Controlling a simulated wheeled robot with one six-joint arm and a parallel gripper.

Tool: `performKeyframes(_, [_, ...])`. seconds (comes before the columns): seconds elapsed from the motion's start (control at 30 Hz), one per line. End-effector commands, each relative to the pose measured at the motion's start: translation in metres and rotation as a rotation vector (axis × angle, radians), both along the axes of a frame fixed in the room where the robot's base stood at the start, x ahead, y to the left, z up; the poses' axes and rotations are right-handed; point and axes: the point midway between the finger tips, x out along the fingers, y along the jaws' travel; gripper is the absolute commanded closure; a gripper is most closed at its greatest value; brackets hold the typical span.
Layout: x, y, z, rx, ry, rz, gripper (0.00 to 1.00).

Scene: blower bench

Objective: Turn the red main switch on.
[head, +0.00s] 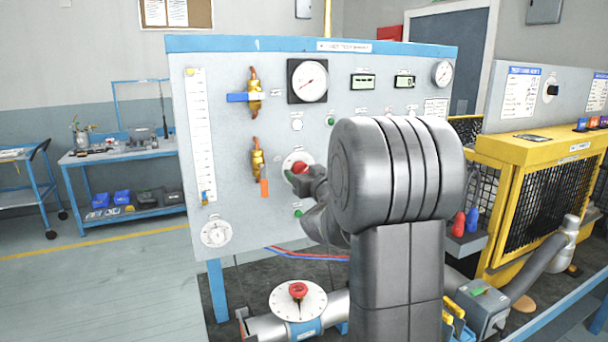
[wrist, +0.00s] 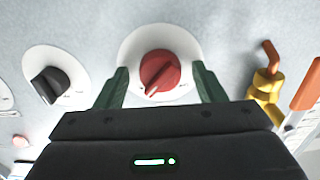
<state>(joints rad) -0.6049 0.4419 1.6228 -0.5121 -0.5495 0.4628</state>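The red main switch (wrist: 160,71) is a round red knob on a white disc, on the grey panel. In the wrist view it sits between the two green fingers of my gripper (wrist: 160,88), with a gap on each side. The fingers are open and do not visibly touch the knob. A raised grip bar runs slantwise across the knob. In the head view the red switch (head: 299,167) is partly covered by my gripper and wrist, and the fingertips are hard to make out there.
A black knob (wrist: 50,86) on a white disc and an orange-handled brass valve (wrist: 268,85) flank the switch in the wrist view. Gauges line the panel (head: 230,110). Below stands a pipe with a red-knobbed dial (head: 298,299). A yellow cage (head: 540,195) stands right.

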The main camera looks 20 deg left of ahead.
Motion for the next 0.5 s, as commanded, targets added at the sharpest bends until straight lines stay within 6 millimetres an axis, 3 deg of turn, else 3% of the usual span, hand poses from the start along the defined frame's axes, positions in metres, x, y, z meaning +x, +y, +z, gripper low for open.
performKeyframes(0.27, [-0.002,-0.003,0.001,0.002,-0.003,0.0,0.37])
performKeyframes(0.5, [-0.024,-0.029,0.001,0.002,-0.005,-0.001,0.37])
